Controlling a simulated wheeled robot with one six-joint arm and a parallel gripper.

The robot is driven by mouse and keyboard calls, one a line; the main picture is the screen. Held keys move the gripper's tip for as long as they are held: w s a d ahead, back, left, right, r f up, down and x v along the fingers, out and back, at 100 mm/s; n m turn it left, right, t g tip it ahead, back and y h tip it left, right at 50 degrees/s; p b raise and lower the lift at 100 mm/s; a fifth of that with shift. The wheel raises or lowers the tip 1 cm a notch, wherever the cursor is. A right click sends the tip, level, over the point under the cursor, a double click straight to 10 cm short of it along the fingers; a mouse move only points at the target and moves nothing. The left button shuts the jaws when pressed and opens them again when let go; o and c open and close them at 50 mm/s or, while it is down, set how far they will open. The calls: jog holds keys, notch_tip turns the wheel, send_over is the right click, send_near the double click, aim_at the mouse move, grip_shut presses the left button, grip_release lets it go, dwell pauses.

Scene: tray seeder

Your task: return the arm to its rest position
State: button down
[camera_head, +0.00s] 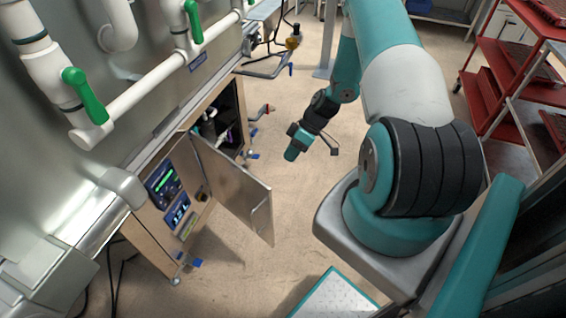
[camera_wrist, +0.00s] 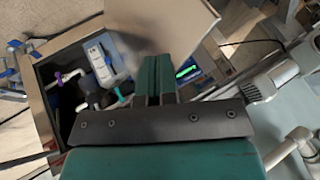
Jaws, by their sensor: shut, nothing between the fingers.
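My arm reaches out over the floor in the head view, bent downward at the wrist. My gripper (camera_head: 291,154) hangs in the air to the right of the open cabinet, apart from it. In the wrist view my gripper (camera_wrist: 159,75) has its two teal fingers together, with nothing between them. The cabinet (camera_head: 170,154) has its metal door (camera_head: 232,188) swung open. Inside the cabinet are white and dark parts, with purple and teal bits, in the wrist view.
Green-handled white pipes (camera_head: 150,65) run along the machine at left. A red shelf rack (camera_head: 495,75) stands at right. Lit panels (camera_head: 168,186) are on the cabinet front. The floor (camera_head: 290,210) between is clear.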

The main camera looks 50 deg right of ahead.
jog(key=s+v, duration=0.1)
jog(key=v, duration=0.5)
jog(key=shift+a, duration=0.3)
jog(key=shift+r, duration=0.1)
jog(key=w+a+r+n+g+h+p, duration=0.1)
jog(key=a+r+p, duration=0.1)
jog(key=a+r, duration=0.85)
jog(key=w+a+r+g+h+p, duration=0.1)
jog(key=w+a+r+p, duration=0.1)
jog(key=a+r, duration=0.85)
jog(key=s+a+r+p, duration=0.2)
jog(key=s+a+r, duration=0.4)
jog(key=s+r, duration=0.2)
jog(key=s+a+r+h+p, duration=0.1)
jog(key=s+a+r, duration=0.5)
jog(key=s+r, duration=0.3)
jog(key=shift+r+p, duration=0.35)
jog(key=shift+r, duration=0.1)
